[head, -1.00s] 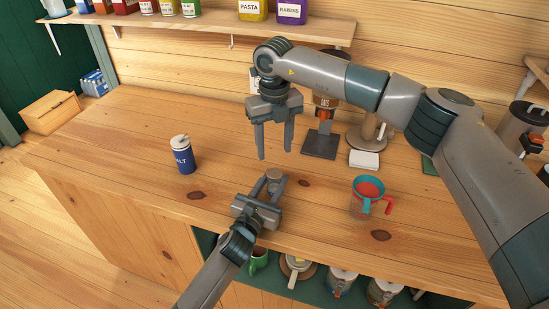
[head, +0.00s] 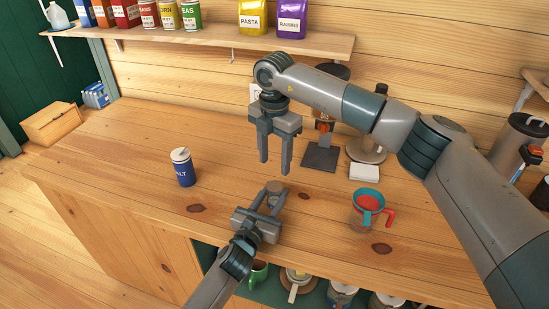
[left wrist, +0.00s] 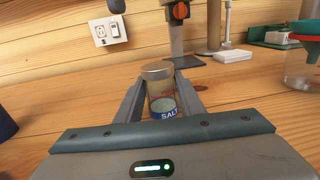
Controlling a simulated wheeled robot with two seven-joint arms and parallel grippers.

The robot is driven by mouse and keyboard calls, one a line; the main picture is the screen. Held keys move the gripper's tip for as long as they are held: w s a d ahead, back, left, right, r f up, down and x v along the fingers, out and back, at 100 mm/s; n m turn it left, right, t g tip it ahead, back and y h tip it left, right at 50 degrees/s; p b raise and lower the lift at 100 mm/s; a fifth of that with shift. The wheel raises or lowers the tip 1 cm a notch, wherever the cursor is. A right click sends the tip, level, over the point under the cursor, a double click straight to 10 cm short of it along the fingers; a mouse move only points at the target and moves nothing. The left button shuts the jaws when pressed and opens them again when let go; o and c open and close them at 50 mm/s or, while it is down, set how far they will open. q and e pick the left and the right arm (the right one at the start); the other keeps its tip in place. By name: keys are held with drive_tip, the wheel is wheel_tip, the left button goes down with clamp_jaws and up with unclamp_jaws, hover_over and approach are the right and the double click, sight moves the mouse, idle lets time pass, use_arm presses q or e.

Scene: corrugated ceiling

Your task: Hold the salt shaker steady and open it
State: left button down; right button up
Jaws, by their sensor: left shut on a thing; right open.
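The salt shaker (left wrist: 160,92) is a small clear jar with a grey metal lid and a blue SALT label, upright between the fingers of my left gripper (head: 272,198). In the head view mostly its round lid (head: 275,187) shows. The left gripper is shut on its body; the lid is above the fingers. My right gripper (head: 275,168) is open and empty, pointing down above and just behind the shaker, apart from it.
A blue salt canister (head: 184,170) stands on the wooden counter (head: 120,150) to the left. A dark scale-like plate (head: 320,157) and white block (head: 364,173) lie behind. The counter's front edge is close.

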sight(275, 186)
idle(0.4)
drive_tip(key=shift+f, duration=4)
drive_tip(key=c, duration=1.1)
